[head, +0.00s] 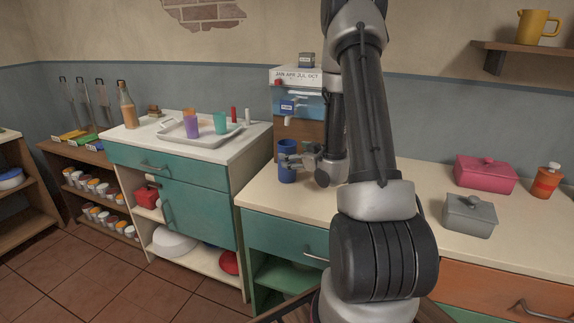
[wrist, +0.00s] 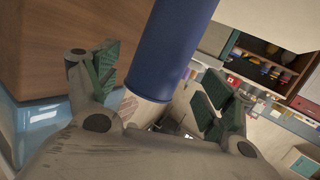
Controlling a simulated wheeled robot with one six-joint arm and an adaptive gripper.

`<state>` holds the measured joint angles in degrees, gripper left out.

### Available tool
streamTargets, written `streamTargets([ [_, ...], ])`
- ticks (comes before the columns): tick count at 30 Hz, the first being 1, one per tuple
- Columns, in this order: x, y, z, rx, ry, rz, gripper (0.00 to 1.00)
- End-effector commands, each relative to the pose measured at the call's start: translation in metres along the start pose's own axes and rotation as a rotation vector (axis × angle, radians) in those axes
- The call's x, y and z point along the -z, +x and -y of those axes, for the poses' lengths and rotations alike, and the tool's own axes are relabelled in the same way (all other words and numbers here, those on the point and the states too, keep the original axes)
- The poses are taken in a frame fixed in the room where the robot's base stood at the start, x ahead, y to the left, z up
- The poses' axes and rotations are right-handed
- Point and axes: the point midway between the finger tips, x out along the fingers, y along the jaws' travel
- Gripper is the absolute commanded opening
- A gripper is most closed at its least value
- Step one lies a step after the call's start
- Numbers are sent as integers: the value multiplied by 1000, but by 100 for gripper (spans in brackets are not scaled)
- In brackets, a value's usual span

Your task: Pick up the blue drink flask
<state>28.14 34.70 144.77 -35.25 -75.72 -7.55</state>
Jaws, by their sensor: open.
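The blue drink flask (head: 287,172) stands upright on the cream counter, in front of a brown wooden dispenser stand. In the wrist view the flask (wrist: 168,45) fills the gap between my two fingers, tilted in the picture. My gripper (head: 296,160) is open at the flask, with one finger overlapping it in the head view. In the wrist view my gripper (wrist: 155,88) shows a green-padded finger on each side of the flask. I cannot tell whether either pad touches it.
The dispenser stand (head: 298,137) is close behind the flask. A pink lidded box (head: 485,175), a grey lidded box (head: 469,215) and an orange bottle (head: 546,181) stand to the right. A tray (head: 172,131) with cups is on the left counter.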

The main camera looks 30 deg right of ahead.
Motion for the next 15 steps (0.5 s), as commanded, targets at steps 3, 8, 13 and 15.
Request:
streamTargets([
  [3, -25, -5, 0, 5, 68, -110, 81],
  [8, -36, -14, 0, -3, 124, -214, 81],
  [13, -35, -9, 0, -4, 135, -244, 81],
  [15, -32, 0, 0, -3, 133, -246, 81],
])
